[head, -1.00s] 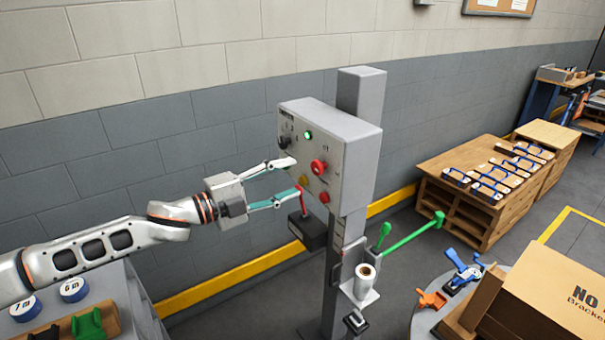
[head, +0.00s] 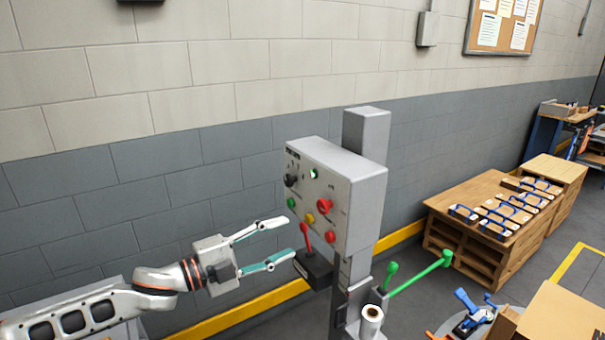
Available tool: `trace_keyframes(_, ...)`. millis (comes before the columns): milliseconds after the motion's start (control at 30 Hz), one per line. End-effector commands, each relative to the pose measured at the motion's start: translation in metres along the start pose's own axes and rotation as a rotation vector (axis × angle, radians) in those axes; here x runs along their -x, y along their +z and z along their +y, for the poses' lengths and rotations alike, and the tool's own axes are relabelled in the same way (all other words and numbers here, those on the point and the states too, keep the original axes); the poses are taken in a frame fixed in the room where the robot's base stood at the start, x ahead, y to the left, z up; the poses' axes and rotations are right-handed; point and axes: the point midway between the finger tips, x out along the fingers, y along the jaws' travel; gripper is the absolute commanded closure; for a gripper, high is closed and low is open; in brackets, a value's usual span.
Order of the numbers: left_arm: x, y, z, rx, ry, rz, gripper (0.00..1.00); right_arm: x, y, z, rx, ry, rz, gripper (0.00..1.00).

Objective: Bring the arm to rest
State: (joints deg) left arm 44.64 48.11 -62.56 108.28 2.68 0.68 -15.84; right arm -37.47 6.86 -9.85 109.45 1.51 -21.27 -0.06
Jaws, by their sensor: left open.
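My left gripper (head: 289,238) is open and empty. Its two fingers point right toward the grey control box (head: 370,190) on a post, with a small gap between the fingertips and the panel. The panel carries a black knob (head: 291,180), a red knob (head: 324,205), and green, yellow and red buttons. A lamp (head: 314,173) near the top of the panel looks pale. A red lever (head: 305,234) rises from a dark box below the panel, close to the lower fingertip; I cannot tell whether they touch. My right gripper is not in view.
Green handles (head: 420,272) and a white roll (head: 371,320) sit at the post's lower right. A wooden bench (head: 468,245) with blue-handled items stands farther right. A cardboard box (head: 560,318) is at the lower right. The grey wall is behind.

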Motion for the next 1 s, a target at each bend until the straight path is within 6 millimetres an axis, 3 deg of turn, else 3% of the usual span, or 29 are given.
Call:
trace_keyframes(33,-0.003,-0.006,0.020,0.064,-0.005,-0.006,0.56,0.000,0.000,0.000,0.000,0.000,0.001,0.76)
trace_keyframes(267,-0.003,-0.015,0.084,0.336,-0.054,-0.091,0.56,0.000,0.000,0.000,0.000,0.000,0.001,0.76)
trace_keyframes(533,0.032,-0.003,0.172,0.666,-0.107,-0.285,0.56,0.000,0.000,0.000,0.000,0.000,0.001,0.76)
trace_keyframes(767,0.101,0.011,0.267,0.935,-0.134,-0.534,0.56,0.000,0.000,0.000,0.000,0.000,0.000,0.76)
trace_keyframes(1000,0.206,0.005,0.373,1.162,-0.142,-0.839,0.56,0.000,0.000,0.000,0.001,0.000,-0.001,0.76)
